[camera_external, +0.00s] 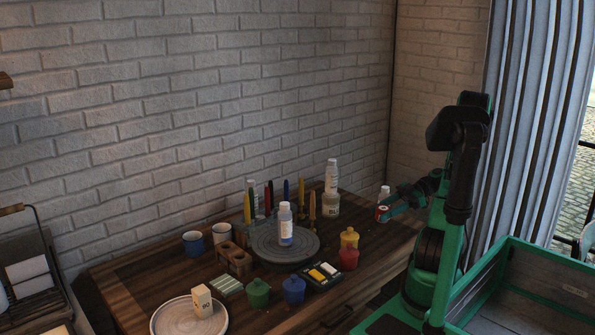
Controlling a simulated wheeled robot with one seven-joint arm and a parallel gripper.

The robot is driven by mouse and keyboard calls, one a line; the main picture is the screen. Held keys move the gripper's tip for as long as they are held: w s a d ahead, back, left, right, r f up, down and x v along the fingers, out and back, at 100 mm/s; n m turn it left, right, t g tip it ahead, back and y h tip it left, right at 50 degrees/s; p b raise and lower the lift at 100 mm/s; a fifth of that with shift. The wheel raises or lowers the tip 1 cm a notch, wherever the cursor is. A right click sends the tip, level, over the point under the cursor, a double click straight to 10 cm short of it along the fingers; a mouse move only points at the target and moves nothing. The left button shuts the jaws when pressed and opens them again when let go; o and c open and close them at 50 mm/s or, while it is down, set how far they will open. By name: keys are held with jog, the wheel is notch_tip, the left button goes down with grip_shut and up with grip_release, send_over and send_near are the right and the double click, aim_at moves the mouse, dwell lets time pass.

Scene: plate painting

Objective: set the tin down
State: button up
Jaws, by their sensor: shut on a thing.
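My gripper (388,209) is at the right end of the wooden table (385,245). It is shut on a small container with a white top and a red lower part (383,195), which I take to be the tin. The container looks upright. The fingers partly cover its lower part, and its base is hard to make out. I cannot tell whether it touches the table or hangs just above it.
A grey turntable (262,246) bears a white and blue bottle (285,225). Behind stand coloured upright tools (269,200) and a white bottle on a jar (331,205). Yellow (349,238), red (348,258), blue (293,291) and green pots (258,293) line the front. The right table end looks clear.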

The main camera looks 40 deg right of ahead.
jog(key=shift+r, duration=0.5)
